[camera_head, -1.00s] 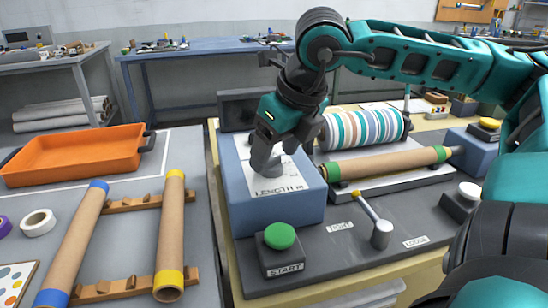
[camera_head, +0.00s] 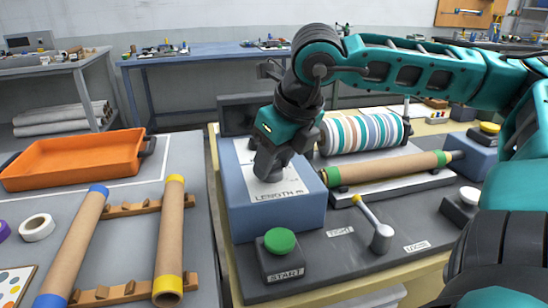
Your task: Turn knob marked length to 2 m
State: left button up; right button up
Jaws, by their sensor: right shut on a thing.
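The blue box (camera_head: 270,212) on the press carries a white plate labelled LENGTH (camera_head: 277,194) on its top. My right gripper (camera_head: 271,172) points down onto this plate and is shut on the grey length knob (camera_head: 270,177). The gripper and fingers hide most of the knob and any scale marks around it, so its setting cannot be read. My left gripper is not in view.
A green START button (camera_head: 280,241) stands in front of the box. A lever (camera_head: 380,236) is at its right, and a striped roll (camera_head: 362,133) and green-ended tube (camera_head: 388,167) lie behind. An orange tray (camera_head: 75,160) and cardboard tubes (camera_head: 172,235) are on the left table.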

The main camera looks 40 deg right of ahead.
jog(key=shift+c, duration=0.7)
jog(key=shift+n, duration=0.3)
jog(key=shift+d+n+y+b, duration=0.1)
jog(key=shift+n+y+b, duration=0.4)
jog(key=shift+n, duration=0.4)
jog(key=n+y, duration=0.1)
jog(key=n, duration=0.1)
jog(key=shift+d+r+n, duration=0.1)
jog(key=shift+n, duration=0.3)
jog(key=n+g+y+p, duration=0.1)
jog(key=n, duration=0.3)
jog(key=shift+w+d, duration=0.1)
jog(key=shift+w, duration=0.05)
jog(key=shift+n+g+y+p, duration=0.4)
jog(key=shift+n+g+p, duration=0.25)
jog(key=shift+n, duration=0.65)
jog(key=o, duration=1.1)
